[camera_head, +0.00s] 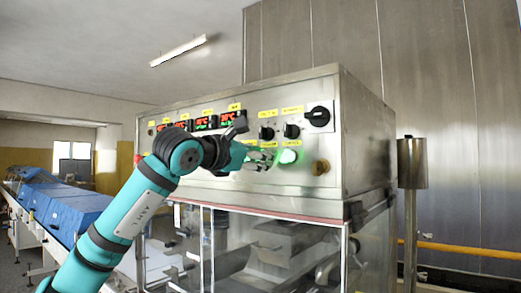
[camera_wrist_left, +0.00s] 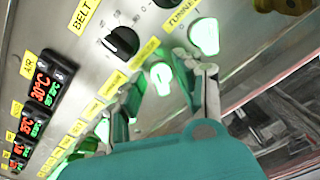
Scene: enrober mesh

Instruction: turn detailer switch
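The control panel (camera_head: 290,112) is a steel face with black knobs, red-digit displays and green-lit switches under yellow labels. My left gripper (camera_head: 268,157) is at its lower row, just left of a bright green-lit switch (camera_head: 288,157). In the left wrist view, my left gripper (camera_wrist_left: 168,88) has its fingers apart, and a green-lit switch (camera_wrist_left: 162,76) shows between them. I cannot tell whether a finger touches it. Another green-lit switch (camera_wrist_left: 204,36) is beyond the right finger. The small labels are too blurred to tell which switch is the detailer. My right gripper is not in view.
Black knobs (camera_head: 291,131) sit above the lower row, with a large rotary switch (camera_head: 319,116) at upper right. A brass-coloured knob (camera_head: 320,167) is at lower right. Clear machine covers (camera_head: 270,245) lie below the panel. A steel post (camera_head: 411,165) stands at right.

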